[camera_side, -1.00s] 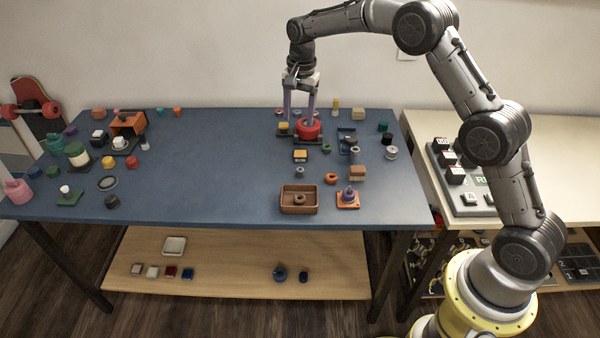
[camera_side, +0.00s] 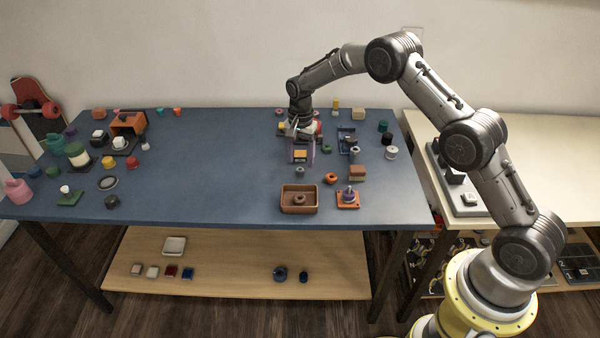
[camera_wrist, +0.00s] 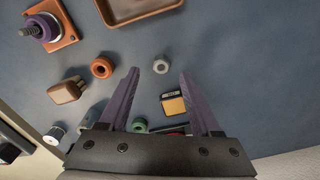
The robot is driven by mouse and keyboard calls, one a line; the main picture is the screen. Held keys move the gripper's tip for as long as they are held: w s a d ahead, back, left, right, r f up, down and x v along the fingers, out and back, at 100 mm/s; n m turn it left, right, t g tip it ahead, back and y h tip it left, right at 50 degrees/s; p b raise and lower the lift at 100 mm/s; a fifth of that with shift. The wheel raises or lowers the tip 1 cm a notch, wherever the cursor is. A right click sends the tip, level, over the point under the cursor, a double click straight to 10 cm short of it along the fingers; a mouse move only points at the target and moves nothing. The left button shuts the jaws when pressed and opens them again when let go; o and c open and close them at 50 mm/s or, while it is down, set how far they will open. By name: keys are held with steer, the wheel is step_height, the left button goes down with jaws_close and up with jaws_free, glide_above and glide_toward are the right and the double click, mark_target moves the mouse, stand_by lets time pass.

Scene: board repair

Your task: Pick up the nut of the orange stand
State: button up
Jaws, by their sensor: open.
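The orange stand (camera_side: 347,204) is at the front right of the blue table, a purple round part (camera_side: 347,194) on it. In the wrist view the stand (camera_wrist: 66,30) is at upper left, with a grey threaded post (camera_wrist: 28,31) rising through the purple part (camera_wrist: 43,26). I cannot tell whether the purple part is the nut. A loose grey ring (camera_wrist: 160,66) lies on the table, between my fingertips in the wrist view; it also shows in the side view (camera_side: 300,170). My gripper (camera_side: 302,158) is open and empty, pointing down, behind and left of the stand.
A brown tray (camera_side: 299,210) stands left of the stand. An orange ring (camera_wrist: 101,67), a brown block (camera_wrist: 65,91) and a yellow-and-black block (camera_wrist: 173,104) lie near my fingers. Table left of the gripper is largely clear.

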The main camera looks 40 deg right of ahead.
mark_target(300, 172)
steer(key=shift+w+f, duration=0.1)
steer(key=shift+f, duration=1.65)
jaws_close()
